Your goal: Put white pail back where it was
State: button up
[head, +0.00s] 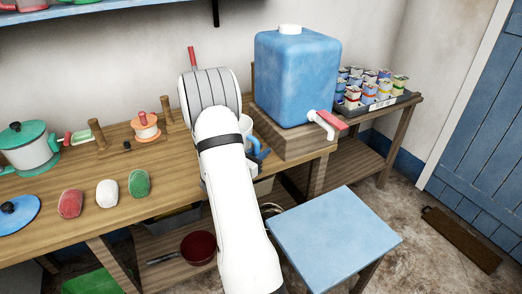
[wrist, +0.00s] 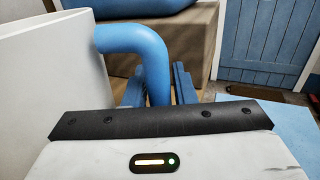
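The white pail (head: 246,121) is mostly hidden behind my arm in the head view, in front of the blue water tank. In the wrist view its white wall (wrist: 50,90) fills the left side, and its thick blue handle (wrist: 150,55) curves out to the right and down. My gripper (wrist: 158,92) has one blue finger on each side of the handle, close against it, and looks shut on it. Whether the pail's base touches the wooden top is hidden.
A blue tank (head: 295,78) with a red-handled tap (head: 328,122) stands on a wooden block behind. A blue stool (head: 335,238) stands in front. Stones (head: 107,193), a green-lidded pot (head: 27,147) and spools share the wooden counter. A tray of cans (head: 375,105) is at right.

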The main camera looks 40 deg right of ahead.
jog(key=o, duration=0.3)
jog(key=shift+r, duration=0.1)
jog(key=s+a, duration=0.1)
jog(key=a, duration=1.1)
jog(key=s+a+r+m+g+y, duration=0.55)
jog(key=s+a+m+y, duration=0.3)
jog(key=s+m, duration=0.3)
jog(key=s+a+r+m+t+y, duration=0.1)
jog(key=a+r+m+t+y, duration=0.1)
jog(key=a, duration=0.7)
jog(key=s+a+r+m+t+y, duration=0.1)
jog(key=s+a+m+t+y, duration=0.1)
jog(key=a+m+t+y, duration=0.2)
jog(key=a+m+y, duration=0.1)
jog(key=a+y, duration=0.2)
jog(key=a, duration=0.3)
jog(key=shift+s+r+b, duration=0.25)
jog(key=shift+r+b, duration=0.05)
jog(key=shift+r, duration=0.1)
jog(key=shift+y, duration=0.25)
